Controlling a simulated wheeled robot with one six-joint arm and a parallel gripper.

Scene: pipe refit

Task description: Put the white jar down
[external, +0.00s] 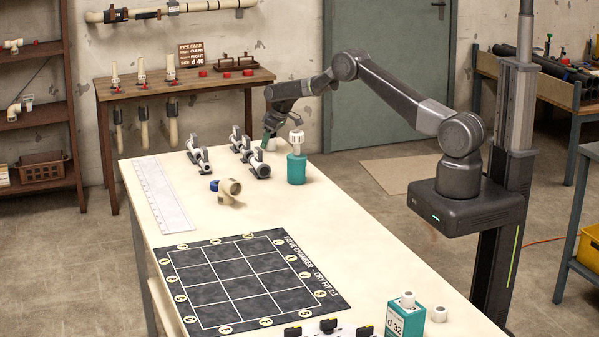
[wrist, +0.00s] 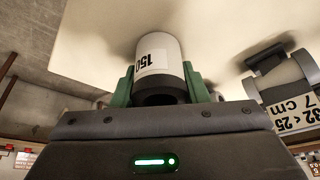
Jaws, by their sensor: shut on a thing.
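The white jar (wrist: 158,58) is a white cylinder with a label reading 150, standing between the green fingers of my gripper (wrist: 160,88) in the wrist view. The fingers are shut on its sides, and its dark end faces the palm. In the external view, my gripper (external: 267,136) is low over the far end of the cream table (external: 330,215), behind the teal bottle. Only a little of a pale thing shows by the fingertips there. I cannot tell whether the jar touches the tabletop.
A teal bottle with a white cap (external: 297,170) stands close to my gripper. Several grey clamps (external: 259,166) are just left of it. A beige fitting (external: 228,190), a white ruler (external: 162,195) and a dark grid mat (external: 245,280) lie nearer. The table's right middle is clear.

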